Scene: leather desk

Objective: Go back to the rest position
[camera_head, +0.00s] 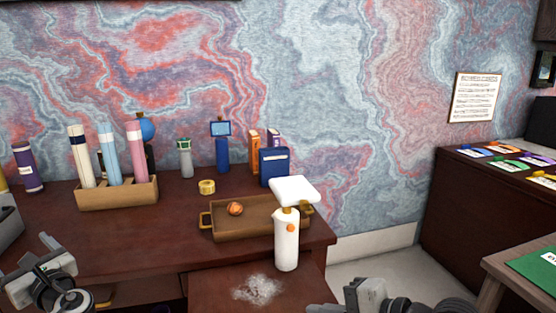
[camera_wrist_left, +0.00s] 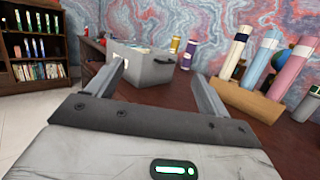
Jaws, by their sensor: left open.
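My left gripper (camera_head: 42,262) is low at the left edge of the head view, in front of the desk. The left wrist view shows its two fingers (camera_wrist_left: 160,78) wide apart with nothing between them. Beyond the fingers is a grey bin (camera_wrist_left: 145,68) on the desk, apart from them. My right arm's end (camera_head: 375,300) shows at the bottom edge of the head view, right of centre. Its fingers cannot be made out.
A wooden holder (camera_head: 118,194) with several tubes stands on the desk's left part. A brown tray (camera_head: 262,231) holds an orange ball (camera_head: 235,209). A white bottle (camera_head: 287,243) stands before it, near pale powder (camera_head: 258,289). A dark cabinet (camera_head: 470,205) is at right.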

